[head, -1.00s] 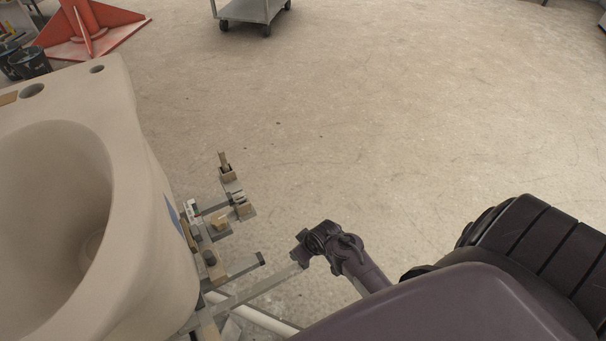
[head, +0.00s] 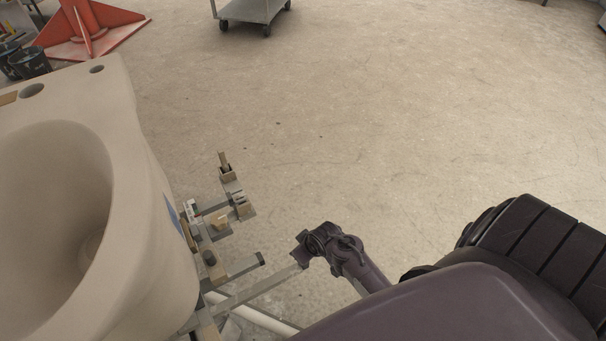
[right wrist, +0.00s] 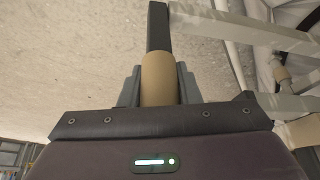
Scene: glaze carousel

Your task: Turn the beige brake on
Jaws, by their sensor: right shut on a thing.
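The beige brake handle (right wrist: 158,78) is a short cylinder on a dark bar (right wrist: 157,25) in the right wrist view. My right gripper (right wrist: 160,88) is shut on this handle, with a grey finger on each side. In the head view my right gripper (head: 304,250) is at the outer end of a flat grey bar (head: 255,287) that reaches out from under the pale ceramic piece. The beige handle is hidden there by the gripper. My left gripper is not in view.
A large pale ceramic basin (head: 150,250) fills the left side. Several metal brackets and clamps (head: 218,222) stick out beside it. The floor between is clear.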

